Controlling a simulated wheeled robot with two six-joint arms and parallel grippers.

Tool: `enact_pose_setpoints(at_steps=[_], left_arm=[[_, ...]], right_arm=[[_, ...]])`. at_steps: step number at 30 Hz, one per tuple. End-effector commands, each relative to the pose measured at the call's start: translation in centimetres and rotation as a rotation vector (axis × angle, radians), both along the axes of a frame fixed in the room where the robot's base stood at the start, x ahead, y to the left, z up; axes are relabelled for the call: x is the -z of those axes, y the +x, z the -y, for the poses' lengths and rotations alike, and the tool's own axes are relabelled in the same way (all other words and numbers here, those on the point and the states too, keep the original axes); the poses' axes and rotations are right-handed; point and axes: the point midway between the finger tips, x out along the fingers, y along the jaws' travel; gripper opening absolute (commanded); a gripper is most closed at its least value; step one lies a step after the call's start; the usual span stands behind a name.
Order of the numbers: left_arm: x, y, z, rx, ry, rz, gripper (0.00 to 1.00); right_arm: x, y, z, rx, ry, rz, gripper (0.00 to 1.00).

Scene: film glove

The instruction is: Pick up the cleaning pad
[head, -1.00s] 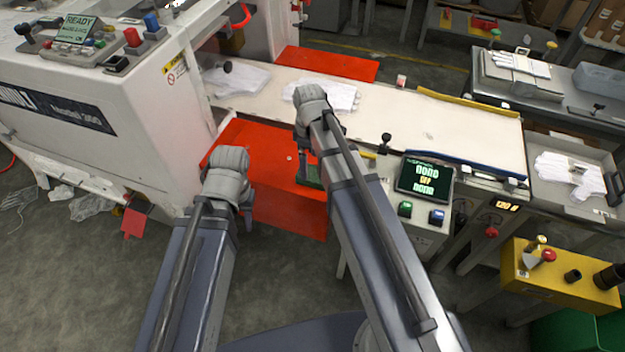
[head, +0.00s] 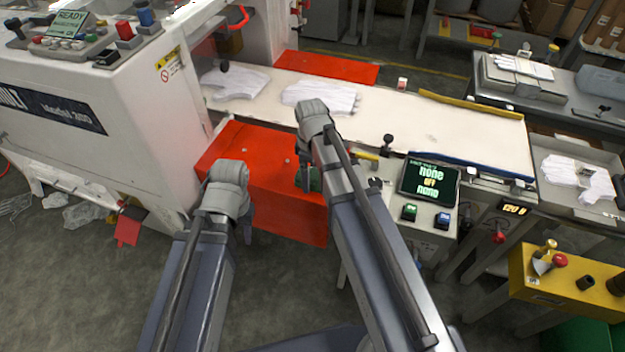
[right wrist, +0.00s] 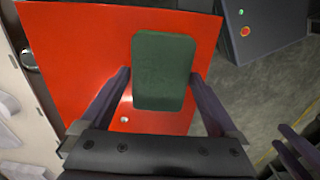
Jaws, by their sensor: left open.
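The cleaning pad is a dark green block (right wrist: 164,72) lying on the red panel (right wrist: 75,60) in the right wrist view. In the head view only a bit of the green pad (head: 314,184) shows behind my right arm. My right gripper (right wrist: 160,78) is open above the pad, with one finger on each side of it. I cannot tell whether the fingers touch it. My right gripper also shows in the head view (head: 308,168). My left gripper (head: 247,222) is open and empty, off the front left of the red panel.
A pale conveyor (head: 400,120) with white gloves (head: 320,96) runs behind the red panel. A white machine (head: 110,130) stands at left. A control box with a screen (head: 430,182) is right of my right arm. A yellow box (head: 560,280) stands at lower right.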

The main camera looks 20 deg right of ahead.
Motion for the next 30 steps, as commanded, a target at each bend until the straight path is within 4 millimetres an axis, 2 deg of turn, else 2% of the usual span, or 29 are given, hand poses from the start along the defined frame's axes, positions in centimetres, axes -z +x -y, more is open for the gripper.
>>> enact_pose_setpoints(at_steps=[2,19,30], left_arm=[[-0.01,0.0,0.0,0.0,0.0,0.0,0.41],[0.0,0.0,0.0,0.0,0.0,0.0,0.41],[-0.88,0.0,0.0,0.0,0.0,0.0,0.41]], right_arm=[[-0.01,0.0,0.0,0.0,0.0,0.0,0.85],[0.0,0.0,0.0,0.0,0.0,0.0,0.21],[-0.88,0.0,0.0,0.0,0.0,0.0,0.2]])
